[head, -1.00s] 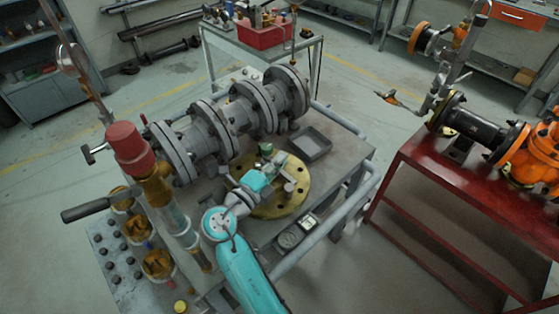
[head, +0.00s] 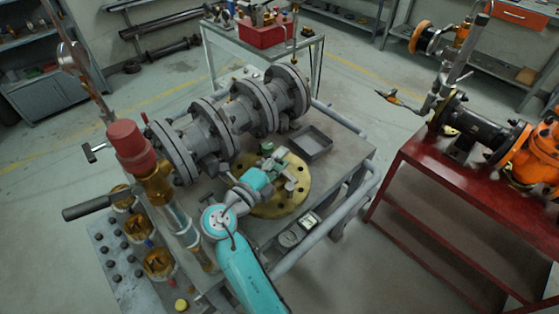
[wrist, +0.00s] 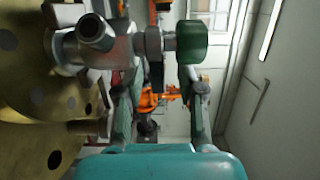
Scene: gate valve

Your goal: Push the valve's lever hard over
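A brass flange disc (head: 296,200) lies on the grey bench with a small valve fitting on it. The green part (head: 267,148) at its far side also shows in the wrist view as a green cylinder (wrist: 192,42) on the end of a silver fitting (wrist: 95,32). I cannot tell for certain which part is the lever. My gripper (wrist: 160,88) is open, its two fingers apart below the fitting in the wrist view. The green cylinder is at the tip of the right finger; whether they touch is unclear. In the head view my wrist hides part of the disc.
A large grey flanged pipe (head: 228,118) lies behind the disc. A grey tray (head: 310,146) and a small gauge device (head: 290,238) are near it. A red-capped brass pipe (head: 135,150) stands at left, and a red bench (head: 445,178) is at right, across open floor.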

